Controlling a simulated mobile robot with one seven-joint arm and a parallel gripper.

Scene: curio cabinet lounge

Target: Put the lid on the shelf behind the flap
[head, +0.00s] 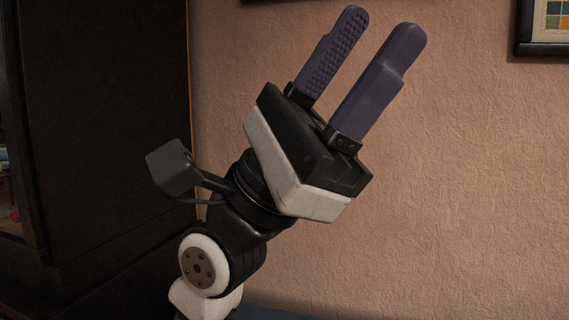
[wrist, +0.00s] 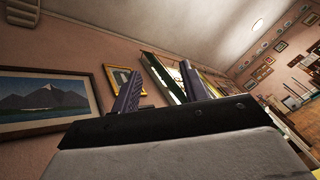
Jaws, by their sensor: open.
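My gripper (head: 380,22) points up and to the right in the head view, with its two purple fingers apart and nothing between them. The fingers of my gripper (wrist: 158,75) also show in the wrist view, against the wall and pictures. No lid, shelf or flap can be made out in either view.
A dark cabinet (head: 110,120) stands at the left of the head view, close to my arm. A pink textured wall (head: 480,180) fills the right. A framed picture (head: 540,48) hangs at the upper right. A mountain picture (wrist: 45,103) hangs at left in the wrist view.

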